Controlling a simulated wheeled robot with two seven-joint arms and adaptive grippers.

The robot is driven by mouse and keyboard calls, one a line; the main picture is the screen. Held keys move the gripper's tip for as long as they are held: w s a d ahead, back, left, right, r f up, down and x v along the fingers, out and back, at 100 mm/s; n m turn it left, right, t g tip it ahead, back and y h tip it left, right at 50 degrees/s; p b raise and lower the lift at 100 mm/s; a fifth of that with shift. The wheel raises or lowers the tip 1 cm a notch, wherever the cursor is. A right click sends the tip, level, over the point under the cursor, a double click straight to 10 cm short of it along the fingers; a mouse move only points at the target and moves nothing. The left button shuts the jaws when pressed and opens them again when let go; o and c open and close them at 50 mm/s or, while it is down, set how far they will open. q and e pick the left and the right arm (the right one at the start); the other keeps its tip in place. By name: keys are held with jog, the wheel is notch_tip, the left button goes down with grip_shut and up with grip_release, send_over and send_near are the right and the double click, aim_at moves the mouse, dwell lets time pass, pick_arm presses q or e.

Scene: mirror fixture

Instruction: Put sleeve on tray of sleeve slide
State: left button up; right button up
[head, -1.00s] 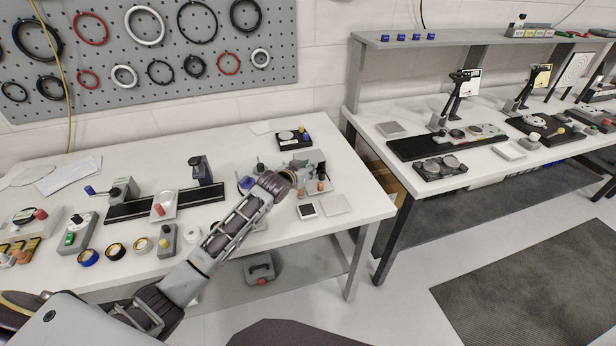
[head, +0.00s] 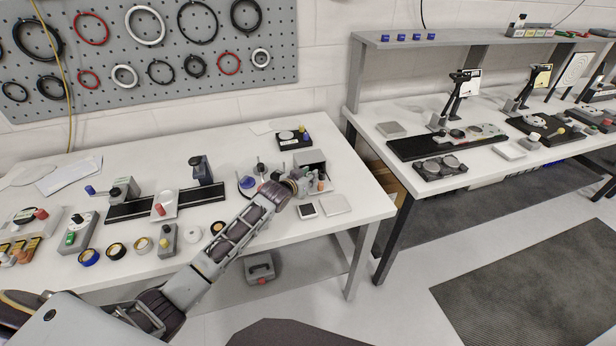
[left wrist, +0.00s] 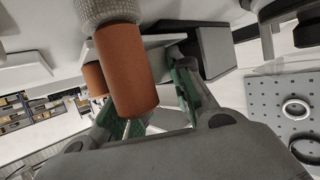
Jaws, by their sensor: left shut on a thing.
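In the left wrist view an orange-brown cylindrical sleeve (left wrist: 128,72) with a grey knurled end hangs large before my left gripper (left wrist: 160,105), covering part of one green finger pad. My left gripper is shut on it, though the contact is partly hidden. In the head view this gripper (head: 301,186) is low at the right side of the left table, by a small orange piece (head: 321,186). The sleeve slide appears to be the black rail (head: 208,194) left of it, with a pale tray (head: 170,198) and a red knob. My right gripper is out of view.
A grey box (head: 312,158) with a dark opening stands just behind the gripper. A second orange cylinder (left wrist: 95,78) shows in the wrist view. Flat pads (head: 335,205) lie to the right. Tape rolls (head: 116,250) and a blue-based stand (head: 246,182) lie leftward.

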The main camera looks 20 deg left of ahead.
pick_arm(q)
jog(key=shift+f, duration=0.1)
jog(key=o, duration=0.4)
jog(key=shift+s, duration=0.1)
jog(key=shift+v, duration=5.95)
